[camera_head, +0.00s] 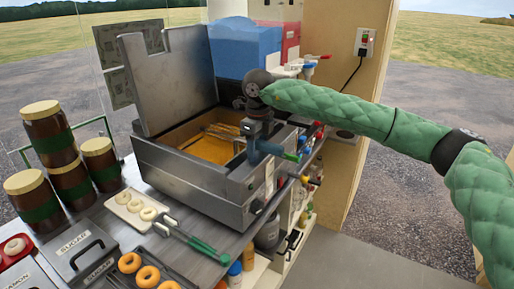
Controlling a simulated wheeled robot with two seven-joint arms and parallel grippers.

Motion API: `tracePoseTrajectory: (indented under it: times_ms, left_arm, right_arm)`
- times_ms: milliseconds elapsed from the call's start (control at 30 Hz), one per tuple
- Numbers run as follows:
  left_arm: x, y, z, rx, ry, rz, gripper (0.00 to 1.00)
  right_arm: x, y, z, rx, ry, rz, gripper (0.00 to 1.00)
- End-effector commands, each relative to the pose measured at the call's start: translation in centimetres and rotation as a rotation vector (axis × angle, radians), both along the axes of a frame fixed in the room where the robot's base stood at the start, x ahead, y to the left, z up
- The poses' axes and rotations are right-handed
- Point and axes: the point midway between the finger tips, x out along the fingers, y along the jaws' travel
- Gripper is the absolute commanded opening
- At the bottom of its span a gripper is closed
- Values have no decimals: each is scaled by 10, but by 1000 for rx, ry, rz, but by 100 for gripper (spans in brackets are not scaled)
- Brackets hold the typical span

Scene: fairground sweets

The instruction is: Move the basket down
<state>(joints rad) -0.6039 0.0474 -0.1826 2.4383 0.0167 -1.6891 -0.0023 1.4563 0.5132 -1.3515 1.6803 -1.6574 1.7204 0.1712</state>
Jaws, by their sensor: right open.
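The metal fryer (190,178) stands on the counter with its lid raised, and yellow-brown oil (212,150) shows inside. The wire basket (220,130) shows only in part at the far side of the oil; my right gripper and the fryer's edge hide the rest. A handle with a green end (290,156) sticks out past the fryer's right edge. My right gripper (262,150) is open, pointing down over that edge, close to the handle. I cannot tell whether its fingers are around the handle. My left gripper is not in view.
Tongs with green grips (205,246) and a tray of pale doughnuts (120,204) lie before the fryer. Fried rings (130,262), a sugar tin (82,250) and brown jars (50,138) stand left. Bottles fill shelves below right; a wooden post (350,150) stands behind.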

Motion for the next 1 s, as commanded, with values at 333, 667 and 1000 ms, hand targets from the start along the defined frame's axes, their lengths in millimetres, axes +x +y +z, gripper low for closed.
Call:
tracePoseTrajectory:
  times_ms: [333, 667, 1000]
  left_arm:
    - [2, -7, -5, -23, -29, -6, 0]
    - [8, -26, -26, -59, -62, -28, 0]
    - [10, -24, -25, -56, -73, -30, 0]
  right_arm:
    - [1, 0, 36, 1, -2, 0, 49]
    - [0, -1, 74, 1, -1, 1, 49]
    - [0, -1, 78, 0, 0, 1, 49]
